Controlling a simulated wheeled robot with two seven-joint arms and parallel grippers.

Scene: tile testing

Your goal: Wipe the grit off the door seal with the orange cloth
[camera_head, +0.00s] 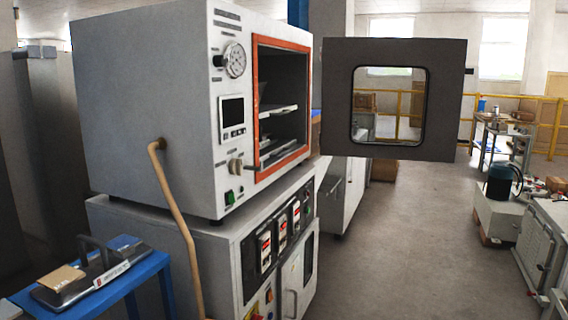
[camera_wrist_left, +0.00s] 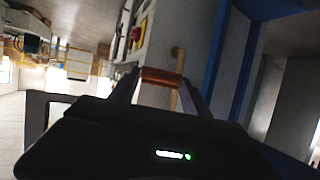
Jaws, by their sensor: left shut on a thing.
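The door seal (camera_head: 255,104) is an orange frame around the front opening of a grey oven (camera_head: 140,100). The oven door (camera_head: 394,60), with its square window, stands wide open to the right. I cannot make out grit on the seal at this size. In the left wrist view my left gripper (camera_wrist_left: 161,80) is shut on an orange-brown folded piece, which looks like the orange cloth (camera_wrist_left: 161,75). It is held between the fingertips, apart from the seal. Neither gripper shows in the head view.
A tan hose (camera_head: 172,205) hangs down the oven's side. A blue table (camera_head: 130,285) at lower left bears a dark handled tool (camera_head: 85,275) and a tan block (camera_head: 62,277). The oven stands on a grey cabinet (camera_head: 190,250).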

